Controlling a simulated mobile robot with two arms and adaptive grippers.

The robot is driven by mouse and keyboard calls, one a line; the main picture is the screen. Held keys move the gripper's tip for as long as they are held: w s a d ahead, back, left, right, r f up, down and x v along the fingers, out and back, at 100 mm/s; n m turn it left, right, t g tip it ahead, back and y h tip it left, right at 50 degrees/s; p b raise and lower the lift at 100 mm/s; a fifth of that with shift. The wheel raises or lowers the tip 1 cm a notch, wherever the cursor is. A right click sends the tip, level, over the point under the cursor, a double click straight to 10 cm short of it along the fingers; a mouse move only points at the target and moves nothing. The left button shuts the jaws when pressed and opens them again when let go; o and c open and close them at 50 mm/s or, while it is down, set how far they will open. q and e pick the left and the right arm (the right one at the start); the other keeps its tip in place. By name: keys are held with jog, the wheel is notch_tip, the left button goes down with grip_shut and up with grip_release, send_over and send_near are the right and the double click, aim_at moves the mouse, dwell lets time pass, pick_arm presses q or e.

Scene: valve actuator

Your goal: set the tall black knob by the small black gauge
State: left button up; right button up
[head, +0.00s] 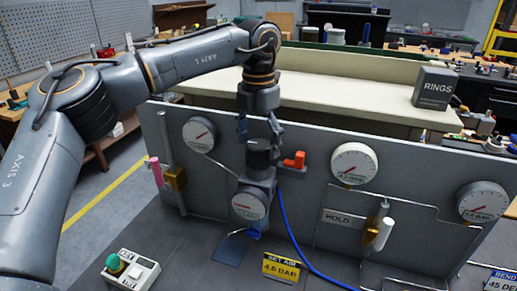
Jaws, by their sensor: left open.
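The tall black knob (259,153) stands upright on top of a grey regulator body in front of the grey panel. The small gauge (249,204) with a white face is on the front of that body, just below the knob; its reading is too small to tell. My left gripper (259,134) points straight down from above, open, with its fingers to either side of the knob's top. I cannot tell whether the fingers touch the knob. My right gripper is not in view.
A red-orange valve handle (294,160) is close right of the knob. A blue hose (291,232) runs down from the regulator. A yellow sign (281,268) reads "SET AIR 4.6 BAR". Larger gauges (354,164) sit on the panel. A green-button box (130,270) is at lower left.

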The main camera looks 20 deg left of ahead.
aim_at(259, 143)
pick_arm(q)
notch_tip(259, 143, up, 10)
dwell(0.3)
jog(key=shift+f, duration=0.1)
